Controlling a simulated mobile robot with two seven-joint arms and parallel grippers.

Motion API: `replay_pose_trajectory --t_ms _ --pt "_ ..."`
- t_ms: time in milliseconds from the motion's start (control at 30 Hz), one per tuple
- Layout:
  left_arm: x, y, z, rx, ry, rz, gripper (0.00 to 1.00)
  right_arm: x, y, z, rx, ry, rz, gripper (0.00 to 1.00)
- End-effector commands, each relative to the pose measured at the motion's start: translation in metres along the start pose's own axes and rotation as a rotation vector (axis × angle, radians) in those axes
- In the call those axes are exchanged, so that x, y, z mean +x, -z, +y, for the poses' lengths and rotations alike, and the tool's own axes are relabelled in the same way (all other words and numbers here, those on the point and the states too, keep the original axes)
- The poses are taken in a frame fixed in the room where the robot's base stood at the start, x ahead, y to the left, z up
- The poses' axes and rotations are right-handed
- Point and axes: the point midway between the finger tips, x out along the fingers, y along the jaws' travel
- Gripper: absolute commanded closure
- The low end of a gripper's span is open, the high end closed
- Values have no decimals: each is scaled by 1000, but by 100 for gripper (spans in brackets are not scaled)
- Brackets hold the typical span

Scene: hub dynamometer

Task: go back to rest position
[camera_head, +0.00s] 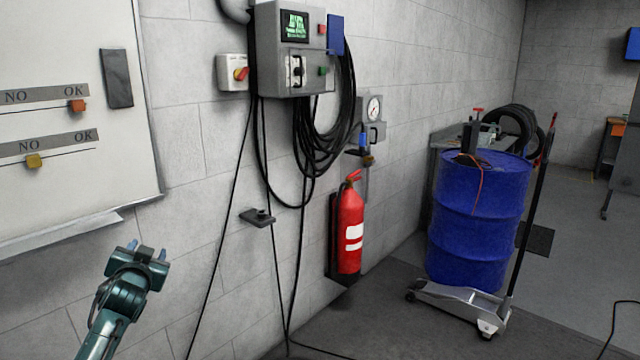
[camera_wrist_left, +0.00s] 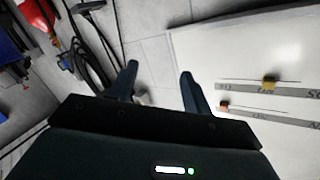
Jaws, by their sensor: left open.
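My left gripper (camera_head: 147,250) is raised at the lower left of the head view, in front of the grey block wall and below the whiteboard's right corner. In the left wrist view its two dark fingers (camera_wrist_left: 158,82) are spread apart with nothing between them. They point toward the wall and whiteboard without visible contact. My right gripper is in neither view.
The whiteboard (camera_head: 60,180) has sliders marked NO and OK. A control box (camera_head: 290,50) with hanging cables, a fire extinguisher (camera_head: 350,225) and a gauge (camera_head: 373,108) are on the wall. A blue drum (camera_head: 475,225) stands on a trolley (camera_head: 460,302). Floor is clear before the drum.

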Motion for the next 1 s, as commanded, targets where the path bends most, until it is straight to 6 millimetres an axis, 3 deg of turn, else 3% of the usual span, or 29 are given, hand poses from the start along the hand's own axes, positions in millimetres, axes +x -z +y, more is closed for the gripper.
replay_pose_trajectory --t_ms 200,467,567,667,800,1000 --pt "-4 26 27 -155 -155 122 51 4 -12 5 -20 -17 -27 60" --pt "-64 -50 108 -142 -287 43 51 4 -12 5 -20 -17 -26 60" --pt "-99 -82 141 -145 -347 4 51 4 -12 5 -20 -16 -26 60" --pt "-148 -117 175 -156 -417 -47 51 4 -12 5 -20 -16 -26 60" --pt "-235 -162 218 -193 -522 -132 51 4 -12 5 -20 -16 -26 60" --pt "-351 -196 247 -265 -631 -252 51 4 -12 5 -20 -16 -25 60"
